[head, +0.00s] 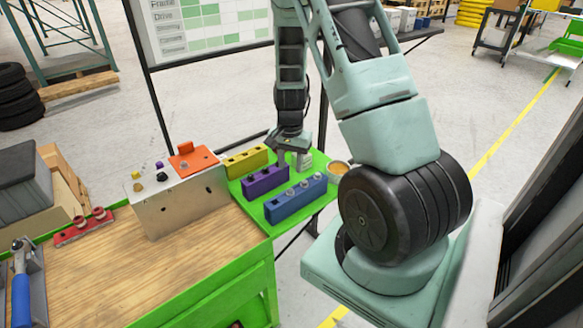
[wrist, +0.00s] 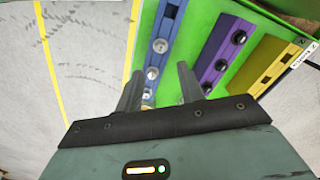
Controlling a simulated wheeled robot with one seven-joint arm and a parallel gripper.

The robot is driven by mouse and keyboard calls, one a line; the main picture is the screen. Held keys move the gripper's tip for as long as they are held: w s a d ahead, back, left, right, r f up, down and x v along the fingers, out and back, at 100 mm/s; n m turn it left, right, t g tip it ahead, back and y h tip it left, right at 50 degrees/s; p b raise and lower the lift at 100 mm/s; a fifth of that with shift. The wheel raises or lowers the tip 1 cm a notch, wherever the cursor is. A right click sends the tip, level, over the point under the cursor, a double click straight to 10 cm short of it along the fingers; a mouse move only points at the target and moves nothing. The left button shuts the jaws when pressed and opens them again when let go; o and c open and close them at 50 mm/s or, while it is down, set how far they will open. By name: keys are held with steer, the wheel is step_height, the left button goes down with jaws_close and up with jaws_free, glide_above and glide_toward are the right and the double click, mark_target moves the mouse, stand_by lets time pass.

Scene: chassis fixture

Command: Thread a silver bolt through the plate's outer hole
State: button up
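The orange plate (head: 194,159) lies on top of the silver chassis box (head: 180,208); its holes are too small to tell apart clearly. A blue block (head: 296,203) on the green tray holds silver bolts (head: 290,193) in a row. In the wrist view the blue block (wrist: 174,12) and its silver bolts (wrist: 160,45) show just beyond the fingers. My gripper (head: 301,155) hangs over the tray's far part, behind the blue block. In the wrist view my gripper (wrist: 158,88) has its fingers apart, with nothing visibly held.
A purple block (head: 265,181) with dark bolts and a yellow block (head: 245,160) stand beside the blue one. Small coloured knobs stand on the chassis box. The wooden bench front (head: 180,270) is clear.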

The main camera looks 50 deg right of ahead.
steer(key=b, duration=0.5)
glide_above(290, 189)
steer(key=shift+s+f, duration=0.1)
steer(key=shift+f, duration=2.85)
steer(key=shift+f, duration=0.2)
steer(key=shift+f+b, duration=1.25)
steer(key=shift+f, duration=0.4)
steer(key=shift+r, duration=0.1)
steer(key=shift+r+p, duration=0.2)
steer(key=shift+p, duration=0.1)
jaws_close()
